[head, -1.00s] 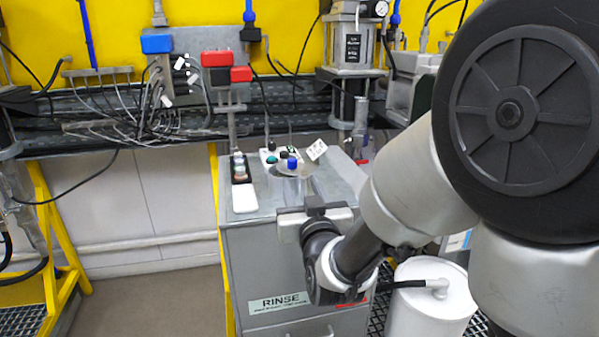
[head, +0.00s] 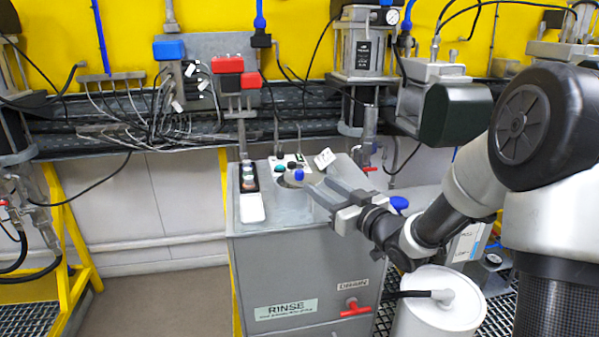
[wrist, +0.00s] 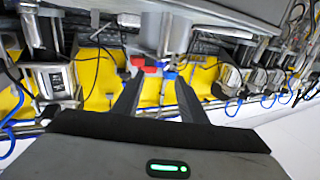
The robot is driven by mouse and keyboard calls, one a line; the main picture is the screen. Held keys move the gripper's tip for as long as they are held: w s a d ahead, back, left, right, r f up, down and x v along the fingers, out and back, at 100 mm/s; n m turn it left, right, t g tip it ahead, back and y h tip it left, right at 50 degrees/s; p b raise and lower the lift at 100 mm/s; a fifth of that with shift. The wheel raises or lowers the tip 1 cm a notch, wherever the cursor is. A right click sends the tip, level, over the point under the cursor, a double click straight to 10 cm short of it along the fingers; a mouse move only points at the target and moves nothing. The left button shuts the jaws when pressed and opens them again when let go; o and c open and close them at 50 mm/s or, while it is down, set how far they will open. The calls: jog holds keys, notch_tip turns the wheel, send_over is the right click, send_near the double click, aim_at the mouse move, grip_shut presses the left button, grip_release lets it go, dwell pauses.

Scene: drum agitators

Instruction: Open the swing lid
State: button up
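The grey RINSE cabinet (head: 290,255) stands in the middle of the head view. On its top is a round grey lid with an upright blue knob (head: 299,175); the lid is partly hidden by my gripper, and I cannot tell for sure that it lies fully shut. My gripper (head: 326,187) reaches in from the right over the cabinet top, its fingers close to the right side of the knob. In the wrist view the two dark fingers (wrist: 158,78) are spread, with nothing held between them. Whether a finger touches the lid is unclear.
A black strip of buttons (head: 249,182) and a white pad (head: 252,208) lie left of the lid, with a small control panel behind. A red DRAIN valve (head: 354,308) projects from the cabinet front. A white drum (head: 440,305) stands on the right.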

aim_at(302, 173)
jog(key=x, duration=1)
jog(key=shift+w+a, duration=0.2)
jog(key=shift+w, duration=0.05)
grip_shut()
